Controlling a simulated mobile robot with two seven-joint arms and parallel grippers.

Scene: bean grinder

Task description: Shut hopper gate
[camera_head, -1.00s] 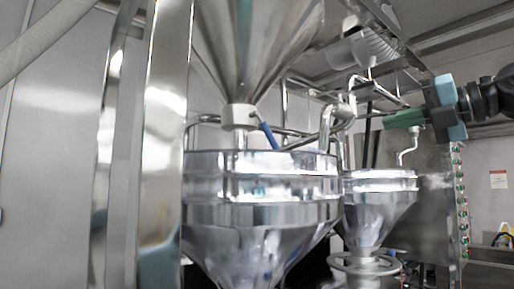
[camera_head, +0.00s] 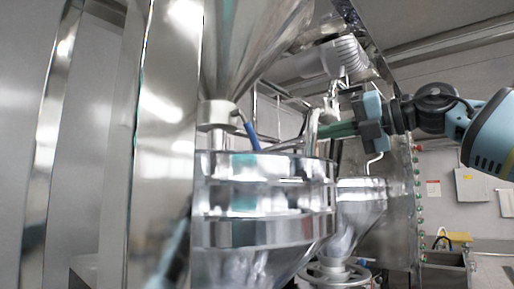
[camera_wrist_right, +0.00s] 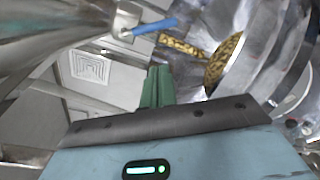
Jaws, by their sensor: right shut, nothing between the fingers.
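A steel cone hopper (camera_head: 255,45) hangs at the top of the head view. Its outlet collar (camera_head: 218,114) carries a gate lever with a blue handle (camera_head: 250,136) that slants down to the right. The blue handle also shows in the right wrist view (camera_wrist_right: 150,27), above and apart from my fingers. My right gripper (camera_head: 322,131) comes in from the right, its green fingers pointing left at about the handle's height. It is shut and empty, also seen in the right wrist view (camera_wrist_right: 157,72). My left gripper is not in view.
A wide steel drum (camera_head: 265,200) stands below the hopper, with bent pipes (camera_head: 310,130) around its top. A smaller steel vessel (camera_head: 358,205) is behind it to the right. Brown beans (camera_wrist_right: 222,65) show in the right wrist view. A tall steel panel (camera_head: 165,130) bounds the left.

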